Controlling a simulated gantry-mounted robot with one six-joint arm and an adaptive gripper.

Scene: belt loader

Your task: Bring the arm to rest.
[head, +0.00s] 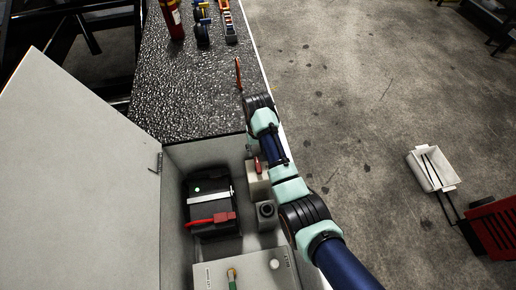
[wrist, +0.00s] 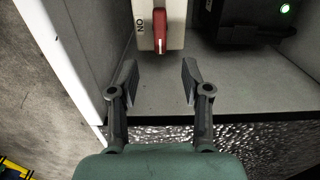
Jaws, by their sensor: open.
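My gripper (wrist: 157,98) shows in the wrist view with its two fingers apart and nothing between them. In front of the fingertips is a light box with a red rotary switch (wrist: 159,32) and the letters "NO" beside it. The switch also shows in the head view (head: 257,164), inside the open compartment. The switch's red handle lies along the line between my fingers, and a gap shows between it and the fingertips. In the head view my arm reaches over the right edge of the compartment, and my fingers are hidden.
A black battery-like box (head: 208,203) with a red lever and green light sits in the compartment. An open lid (head: 85,165) stands at left. A dark textured top (head: 190,85) holds a red cylinder (head: 172,18) and tools. Open concrete floor (head: 375,100) lies to the right.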

